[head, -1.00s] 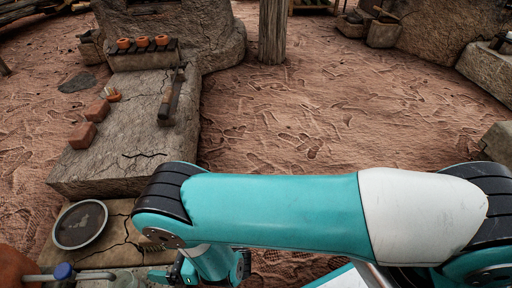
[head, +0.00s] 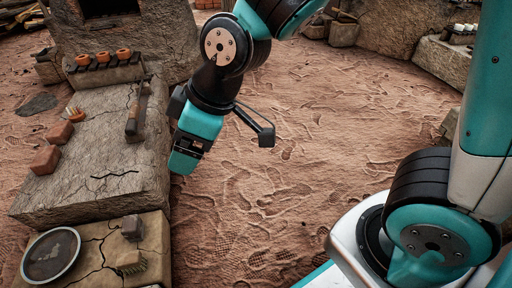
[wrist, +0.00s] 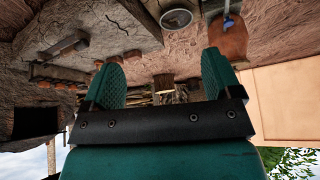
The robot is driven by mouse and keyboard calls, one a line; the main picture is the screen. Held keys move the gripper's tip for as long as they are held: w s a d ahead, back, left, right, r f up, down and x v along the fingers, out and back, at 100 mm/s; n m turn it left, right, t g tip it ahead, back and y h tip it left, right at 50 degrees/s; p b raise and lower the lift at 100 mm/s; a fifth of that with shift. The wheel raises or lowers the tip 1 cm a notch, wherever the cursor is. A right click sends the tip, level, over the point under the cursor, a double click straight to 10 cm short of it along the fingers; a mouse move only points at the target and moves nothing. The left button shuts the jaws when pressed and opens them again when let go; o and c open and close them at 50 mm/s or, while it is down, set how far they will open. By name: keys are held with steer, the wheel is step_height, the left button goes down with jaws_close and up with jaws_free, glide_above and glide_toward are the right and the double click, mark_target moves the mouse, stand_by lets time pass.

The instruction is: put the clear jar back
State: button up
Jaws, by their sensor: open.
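I cannot make out the clear jar with certainty in either view now. My gripper (head: 186,160) hangs over the ground just right of the long stone bench (head: 85,200) in the head view. In the wrist view my gripper (wrist: 162,62) has its two teal fingers wide apart, with nothing between them. It is open and empty. The lower slab (head: 100,272) at the bottom left bears a round grey pan (head: 50,256), a small dark block (head: 132,228) and a brush (head: 130,264). The slab's front part is cut off by the picture's edge.
On the bench are brick blocks (head: 45,160), a small orange cup (head: 76,115) and a long dark tool (head: 137,112). Several orange pots (head: 104,57) stand on a ledge behind. The kiln (head: 125,35) rises beyond. The sandy ground (head: 290,150) in the middle is clear.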

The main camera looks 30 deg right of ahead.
steer(key=s+d+r+m+g, duration=0.1)
steer(key=s+d+r+m, duration=0.1)
steer(key=s, duration=0.4)
steer(key=s+d+r+m+g, duration=0.2)
steer(key=s+d, duration=0.2)
steer(key=s, duration=0.1)
steer(key=shift+s+r+m+h, duration=0.3)
steer(key=shift+s+m+h, duration=0.05)
steer(key=shift+m+h, duration=0.05)
steer(key=shift+a, duration=0.1)
stand_by(0.3)
